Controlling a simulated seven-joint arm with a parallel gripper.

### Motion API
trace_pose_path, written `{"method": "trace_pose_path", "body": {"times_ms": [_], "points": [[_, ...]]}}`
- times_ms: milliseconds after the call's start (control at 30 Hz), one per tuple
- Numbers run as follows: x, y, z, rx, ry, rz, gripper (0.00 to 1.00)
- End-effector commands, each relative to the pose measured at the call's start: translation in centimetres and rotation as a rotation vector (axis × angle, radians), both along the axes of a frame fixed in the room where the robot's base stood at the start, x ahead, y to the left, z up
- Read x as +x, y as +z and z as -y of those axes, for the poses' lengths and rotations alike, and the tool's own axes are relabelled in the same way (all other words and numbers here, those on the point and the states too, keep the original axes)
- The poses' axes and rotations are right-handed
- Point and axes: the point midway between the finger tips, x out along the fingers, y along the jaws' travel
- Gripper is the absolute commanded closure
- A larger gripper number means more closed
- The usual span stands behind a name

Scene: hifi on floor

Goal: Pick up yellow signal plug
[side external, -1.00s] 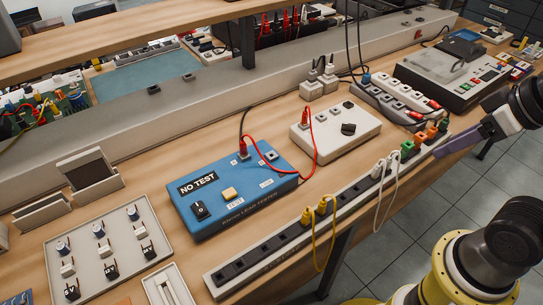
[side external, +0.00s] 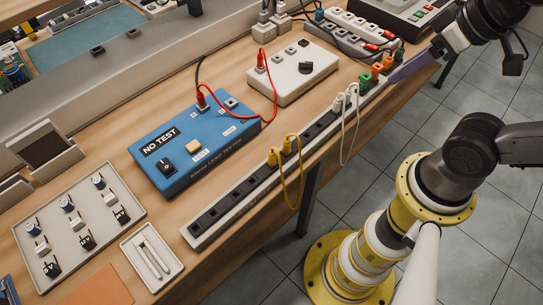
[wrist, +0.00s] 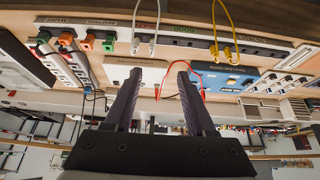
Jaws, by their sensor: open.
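Two yellow signal plugs, a left one (side external: 273,157) and a right one (side external: 288,144), stand side by side in the long socket strip (side external: 207,231) at the table's front edge, joined by a hanging yellow cable. They also show at the top of the wrist view, right of centre (wrist: 214,50). My gripper (side external: 398,76) is near the strip's far right end, by the orange and green plugs, well away from the yellow plugs. In the wrist view its two dark purple fingers (wrist: 157,68) are apart with nothing between them.
White plugs (side external: 342,99) with a white cable, and green and orange plugs (side external: 377,70), sit in the same strip between the yellow plugs and my gripper. Behind it are a blue lead tester (side external: 205,153) with a red cable and a white box (side external: 283,82).

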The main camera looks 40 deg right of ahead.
Motion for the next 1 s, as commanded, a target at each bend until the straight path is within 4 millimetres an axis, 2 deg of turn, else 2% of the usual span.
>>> {"method": "trace_pose_path", "body": {"times_ms": [333, 433, 533, 667, 767, 867, 1000], "points": [[0.0, 0.0, 0.0, -0.013, 0.025, -0.001, 0.43], [0.0, 0.2, 0.0, -0.05, 0.093, -0.003, 0.43], [0.6, 1.4, 0.0, -0.108, 0.201, 0.008, 0.43], [2.9, 2.9, -0.8, -0.192, 0.409, -0.024, 0.43], [5.2, 3.5, -2.1, -0.247, 0.596, -0.062, 0.43], [7.7, 3.6, -4.1, -0.295, 0.789, -0.106, 0.43], [11.3, 2.3, -8.4, -0.348, 1.087, -0.18, 0.43]]}}
